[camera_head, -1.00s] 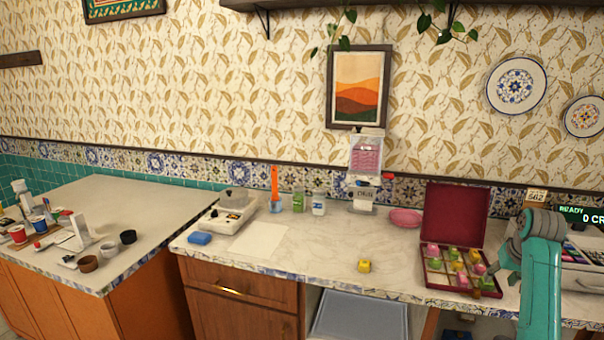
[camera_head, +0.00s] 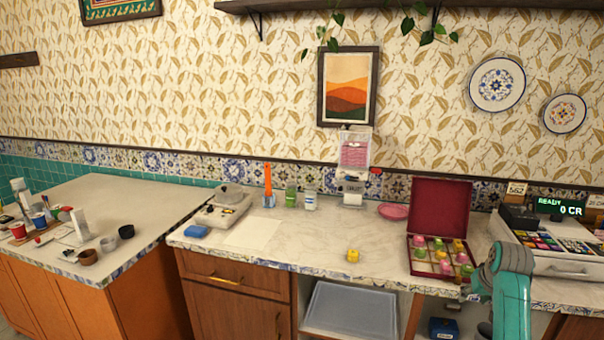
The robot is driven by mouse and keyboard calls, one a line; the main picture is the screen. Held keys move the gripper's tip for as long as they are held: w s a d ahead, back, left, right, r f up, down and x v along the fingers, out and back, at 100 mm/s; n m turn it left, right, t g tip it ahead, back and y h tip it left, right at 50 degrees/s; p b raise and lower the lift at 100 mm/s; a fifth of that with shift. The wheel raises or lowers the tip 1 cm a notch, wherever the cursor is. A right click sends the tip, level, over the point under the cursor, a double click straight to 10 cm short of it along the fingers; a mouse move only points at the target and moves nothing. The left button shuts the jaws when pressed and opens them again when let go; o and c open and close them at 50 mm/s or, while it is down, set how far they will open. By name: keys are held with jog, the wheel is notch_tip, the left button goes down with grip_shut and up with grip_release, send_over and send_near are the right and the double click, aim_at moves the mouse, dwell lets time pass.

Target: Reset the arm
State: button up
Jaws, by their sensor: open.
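My teal arm (camera_head: 511,300) rises from the bottom edge at the right, in front of the counter and the cash register. Its dark grey joint (camera_head: 490,268) is near the front right corner of the open red box (camera_head: 440,210). My gripper cannot be made out; it is hidden behind the arm or below the frame. The box stands with its lid up and holds several pink, green and yellow pieces in compartments. A single yellow piece (camera_head: 353,256) lies on the counter (camera_head: 310,250) left of the box.
A cash register (camera_head: 555,245) stands at the right. A pink dish (camera_head: 393,211), dispenser (camera_head: 354,160), jars (camera_head: 310,200) and a scale-like device (camera_head: 222,208) line the back. The counter's middle front is mostly clear.

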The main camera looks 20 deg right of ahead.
jog(key=s+a+f+n+t, duration=0.15)
jog(key=s+a+f, duration=0.35)
jog(key=a+f, duration=0.65)
jog(key=s+a+f+n+t, duration=0.15)
jog(key=s+a+f, duration=0.35)
jog(key=a+f, duration=0.7)
jog(key=s+a+r+n+t, duration=0.1)
jog(key=s+a+r+t, duration=0.1)
jog(key=s+a, duration=0.85)
jog(key=s+a+r+t, duration=0.3)
jog(key=s+a, duration=0.4)
jog(key=s, duration=0.6)
jog(key=s+a+r+n+t+y, duration=0.1)
jog(key=s+a+r+t+y, duration=0.1)
jog(key=s+r, duration=1.1)
jog(key=shift+a+r+n+y, duration=0.3)
jog(key=shift+a+r+n, duration=0.1)
jog(key=shift+a+r, duration=0.4)
